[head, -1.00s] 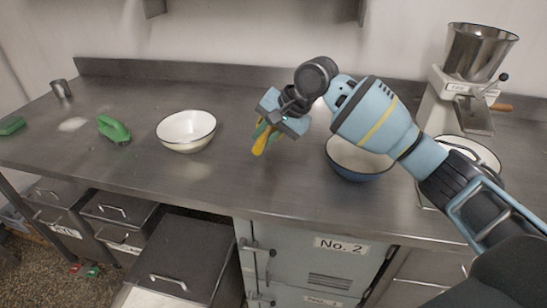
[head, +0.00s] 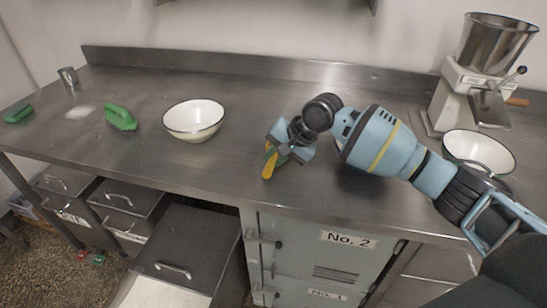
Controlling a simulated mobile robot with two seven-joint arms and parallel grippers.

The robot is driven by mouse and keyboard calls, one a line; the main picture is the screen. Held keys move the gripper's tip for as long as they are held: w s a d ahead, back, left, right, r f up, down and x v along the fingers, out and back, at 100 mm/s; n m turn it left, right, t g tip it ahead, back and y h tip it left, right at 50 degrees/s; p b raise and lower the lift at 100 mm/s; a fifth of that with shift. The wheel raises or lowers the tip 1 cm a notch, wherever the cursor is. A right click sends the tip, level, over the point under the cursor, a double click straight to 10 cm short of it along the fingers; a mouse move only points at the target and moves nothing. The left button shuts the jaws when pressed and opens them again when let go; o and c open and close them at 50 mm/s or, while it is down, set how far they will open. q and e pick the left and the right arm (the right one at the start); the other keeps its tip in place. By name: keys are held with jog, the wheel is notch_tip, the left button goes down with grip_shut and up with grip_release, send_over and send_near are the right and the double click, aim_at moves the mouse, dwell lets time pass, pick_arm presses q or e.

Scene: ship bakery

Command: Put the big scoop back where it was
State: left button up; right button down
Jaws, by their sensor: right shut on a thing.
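My right gripper (head: 282,153) is shut on a small yellow-and-green thing (head: 268,165) over the front middle of the steel counter. Most of the held thing is hidden by the gripper, so I cannot tell whether it is the big scoop. A green scoop-like object (head: 121,117) lies on the counter left of the white bowl (head: 194,120). A second green object (head: 18,114) lies at the far left end, beyond a pale patch of powder (head: 81,112). My left gripper is out of view.
A grinder with a metal hopper (head: 494,45) stands at the back right, with a white bowl (head: 478,152) in front. A metal cup (head: 68,76) stands back left. My right arm hides the blue bowl. The counter (head: 250,95) behind my gripper is clear.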

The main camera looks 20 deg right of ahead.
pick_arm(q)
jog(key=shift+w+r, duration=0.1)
pick_arm(e)
jog(key=c, duration=1.3)
grip_release()
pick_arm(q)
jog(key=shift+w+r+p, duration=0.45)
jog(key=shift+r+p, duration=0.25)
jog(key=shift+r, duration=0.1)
pick_arm(e)
jog(key=v, duration=1.2)
jog(key=shift+s, duration=0.1)
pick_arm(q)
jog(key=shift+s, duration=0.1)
